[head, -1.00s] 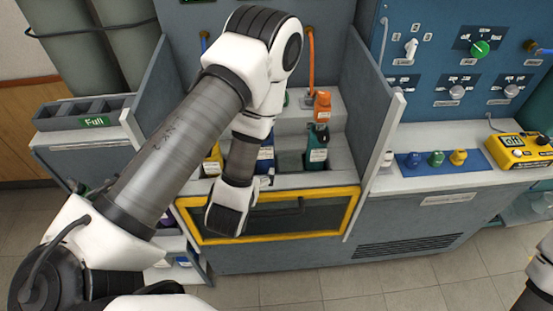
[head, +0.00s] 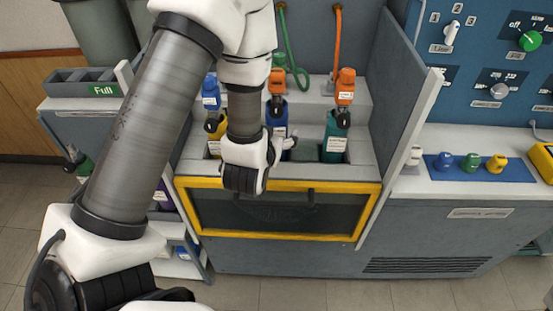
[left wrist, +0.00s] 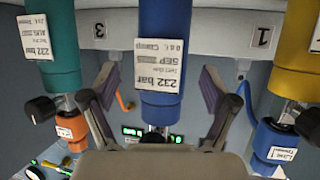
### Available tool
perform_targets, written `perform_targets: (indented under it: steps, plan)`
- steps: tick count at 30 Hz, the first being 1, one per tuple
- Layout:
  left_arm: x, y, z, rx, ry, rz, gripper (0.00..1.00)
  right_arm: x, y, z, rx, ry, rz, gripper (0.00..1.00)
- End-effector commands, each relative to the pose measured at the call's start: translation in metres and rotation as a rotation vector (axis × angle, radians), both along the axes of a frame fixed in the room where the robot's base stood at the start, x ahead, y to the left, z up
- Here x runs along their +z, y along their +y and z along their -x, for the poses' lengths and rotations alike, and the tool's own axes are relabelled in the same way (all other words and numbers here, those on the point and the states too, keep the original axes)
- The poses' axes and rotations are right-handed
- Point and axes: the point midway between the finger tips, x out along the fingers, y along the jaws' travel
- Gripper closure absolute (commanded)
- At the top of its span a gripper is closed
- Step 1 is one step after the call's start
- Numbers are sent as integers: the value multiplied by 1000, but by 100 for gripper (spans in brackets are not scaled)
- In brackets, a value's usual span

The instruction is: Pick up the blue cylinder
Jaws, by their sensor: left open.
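The blue cylinder (head: 279,112) stands in the middle of the rack in the head view, with an orange-topped fitting above it, partly hidden by my left arm. In the left wrist view, the blue cylinder (left wrist: 161,60) appears upside down with a white "232 bar" label. My left gripper (head: 284,143) is at the rack's front by the cylinder's lower part. In the left wrist view my left gripper (left wrist: 158,85) is open, one finger on each side of the cylinder, with visible gaps. My right gripper is out of view.
A yellow cylinder (head: 215,137) stands left of the blue one and a teal cylinder (head: 335,140) right of it. A yellow-framed panel (head: 320,236) lies below the rack. A grey side wall (head: 400,110) bounds the bay on the right. Green and orange hoses hang behind.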

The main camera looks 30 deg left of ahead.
Motion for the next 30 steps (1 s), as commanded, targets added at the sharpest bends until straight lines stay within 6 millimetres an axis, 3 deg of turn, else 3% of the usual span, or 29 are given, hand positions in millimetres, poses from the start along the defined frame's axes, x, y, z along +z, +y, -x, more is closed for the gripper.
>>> perform_targets:
  steps: [1, 6, 14, 18, 21, 30]
  plan:
    - [-12, 2, -3, 0, -6, 3, 14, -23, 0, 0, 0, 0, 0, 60]
    - [-13, 15, -29, -1, 0, 1, 14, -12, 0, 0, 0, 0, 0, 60]
    - [-15, 16, -33, -1, 1, 0, 14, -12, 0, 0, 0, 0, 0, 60]
    - [-15, 16, -33, -1, 1, 0, 64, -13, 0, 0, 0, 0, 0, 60]
    - [-16, 16, -33, -1, 1, 0, 92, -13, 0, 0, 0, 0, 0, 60]
    - [-13, 16, -33, -1, -3, -1, 92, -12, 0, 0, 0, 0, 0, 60]
